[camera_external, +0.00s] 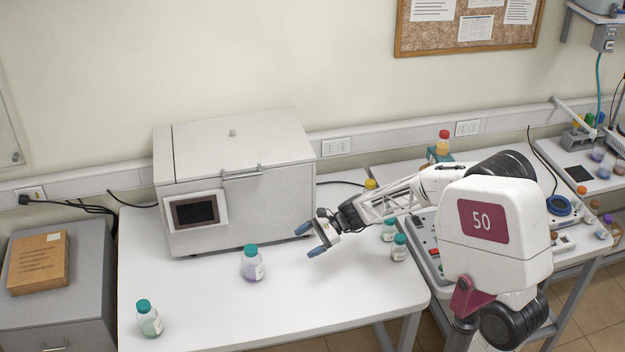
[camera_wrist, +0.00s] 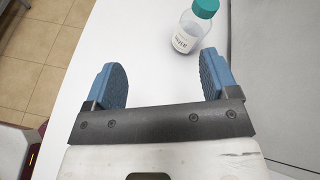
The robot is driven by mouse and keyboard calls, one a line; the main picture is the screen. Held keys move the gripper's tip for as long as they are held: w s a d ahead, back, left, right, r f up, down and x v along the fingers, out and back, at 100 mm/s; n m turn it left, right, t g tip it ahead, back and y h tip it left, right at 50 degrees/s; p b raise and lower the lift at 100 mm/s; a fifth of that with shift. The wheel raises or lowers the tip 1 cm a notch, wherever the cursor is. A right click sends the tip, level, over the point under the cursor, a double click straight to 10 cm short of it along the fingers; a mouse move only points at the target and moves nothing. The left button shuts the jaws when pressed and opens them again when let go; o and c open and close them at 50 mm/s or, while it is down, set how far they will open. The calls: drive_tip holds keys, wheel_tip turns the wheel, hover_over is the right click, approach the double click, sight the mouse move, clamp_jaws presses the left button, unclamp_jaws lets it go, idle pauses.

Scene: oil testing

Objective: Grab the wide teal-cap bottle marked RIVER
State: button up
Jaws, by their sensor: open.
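A wide, round bottle with a teal cap and pale purple contents (camera_external: 251,266) stands upright on the white table, in front of the boxy machine. In the wrist view a teal-capped bottle (camera_wrist: 188,36), apparently the same one, stands beyond my fingertips, with a label that seems to read RIVER. My gripper (camera_external: 310,241) is open and empty, to the right of this bottle and apart from it. Its two blue fingers (camera_wrist: 163,75) are spread in the wrist view, and the bottle lies ahead, toward the right finger.
A slimmer teal-capped bottle (camera_external: 149,318) stands at the table's front left. Two more teal-capped bottles, one nearer (camera_external: 399,248) and one behind (camera_external: 388,231), stand right of my gripper. The white machine (camera_external: 235,180) bounds the back. The table between gripper and wide bottle is clear.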

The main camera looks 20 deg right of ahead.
sight(247, 258)
drive_tip(key=w+a+f+m+t+y, duration=0.1)
drive_tip(key=w+a+f+m, duration=0.4)
drive_tip(key=a, duration=0.5)
drive_tip(key=shift+w+t+y, duration=0.3)
drive_tip(key=shift+w+y, duration=0.15)
drive_tip(key=shift+y, duration=0.45)
drive_tip(key=shift+a+f, duration=0.25)
drive_tip(key=shift+a, duration=0.95)
drive_tip(key=shift+a+f, duration=0.2)
drive_tip(key=shift+a, duration=1.1)
drive_tip(key=shift+a+f, duration=0.2)
drive_tip(key=shift+a, duration=1.1)
drive_tip(key=shift+f, duration=0.1)
clamp_jaws()
